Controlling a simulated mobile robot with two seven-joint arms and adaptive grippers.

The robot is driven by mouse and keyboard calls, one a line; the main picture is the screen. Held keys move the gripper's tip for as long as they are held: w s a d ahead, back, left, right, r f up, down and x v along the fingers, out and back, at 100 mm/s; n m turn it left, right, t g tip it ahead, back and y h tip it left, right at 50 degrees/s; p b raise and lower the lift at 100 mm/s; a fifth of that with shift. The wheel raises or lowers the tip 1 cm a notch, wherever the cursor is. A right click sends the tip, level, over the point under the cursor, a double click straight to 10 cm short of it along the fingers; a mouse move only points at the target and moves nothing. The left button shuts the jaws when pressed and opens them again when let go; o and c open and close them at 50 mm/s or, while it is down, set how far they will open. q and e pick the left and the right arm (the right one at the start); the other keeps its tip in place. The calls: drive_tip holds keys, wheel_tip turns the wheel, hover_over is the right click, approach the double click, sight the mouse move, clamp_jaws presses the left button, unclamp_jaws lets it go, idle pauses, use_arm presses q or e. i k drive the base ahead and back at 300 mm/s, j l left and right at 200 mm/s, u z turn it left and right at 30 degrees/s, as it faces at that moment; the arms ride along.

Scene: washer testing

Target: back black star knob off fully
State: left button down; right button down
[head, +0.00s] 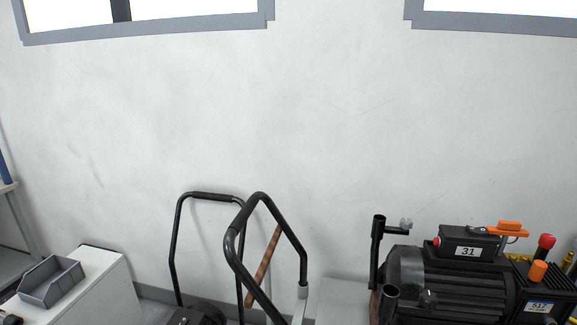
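A black motor unit (455,290) with a ribbed body and a label reading 31 stands at the lower right of the head view. A black post (377,250) rises at its left, with a short side arm ending in a small greyish knob (405,225). A darker knob-like shape (428,298) shows lower down, near a second black post top (390,292). I cannot tell for sure which of these is the back black star knob, or whether it is threaded in. Neither of my grippers is in view.
An orange lever (508,227), a red knob (547,241) and an orange cap (538,270) sit on the machine's right. Black tube handles (262,200) stand in the middle. A grey bin (52,280) rests on a white cabinet (98,262) at left.

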sight(428, 298)
drive_tip(key=z, duration=1.3)
